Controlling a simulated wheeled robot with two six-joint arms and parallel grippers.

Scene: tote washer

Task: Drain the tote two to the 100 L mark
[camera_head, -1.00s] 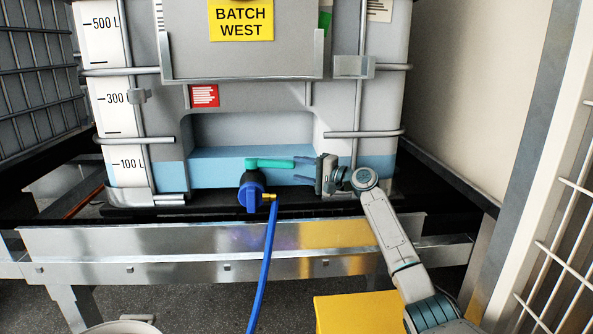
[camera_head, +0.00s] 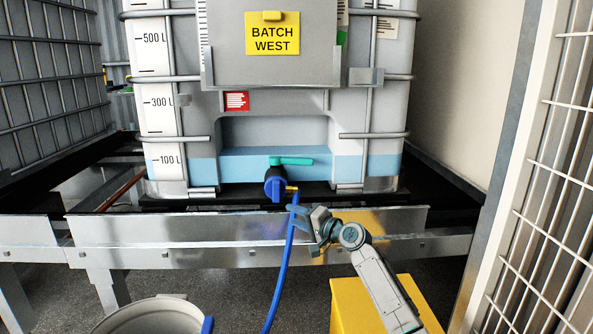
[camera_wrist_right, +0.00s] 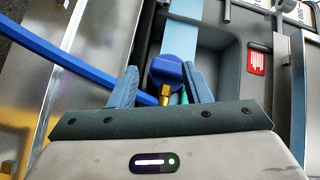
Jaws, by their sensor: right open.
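The tote (camera_head: 350,135) labelled "BATCH WEST" stands ahead; no number shows on it. Its level scale (camera_head: 161,110) reads 500 L, 300 L and 100 L. The light blue liquid (camera_head: 232,168) tops out at about the 100 L mark. My right gripper (camera_head: 295,216) is open and empty below the valve, close to the blue hose (camera_head: 282,262). In the right wrist view the valve (camera_wrist_right: 175,70) and brass fitting (camera_wrist_right: 165,94) appear beyond the fingers (camera_wrist_right: 160,82). My left gripper is out of view.
A steel rail (camera_head: 200,238) runs below the tote. A white bucket (camera_head: 150,316) stands at the bottom left and a yellow block (camera_head: 350,305) at the bottom right. Mesh fencing (camera_head: 550,200) is at the right; another caged tote (camera_head: 50,90) is at the left.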

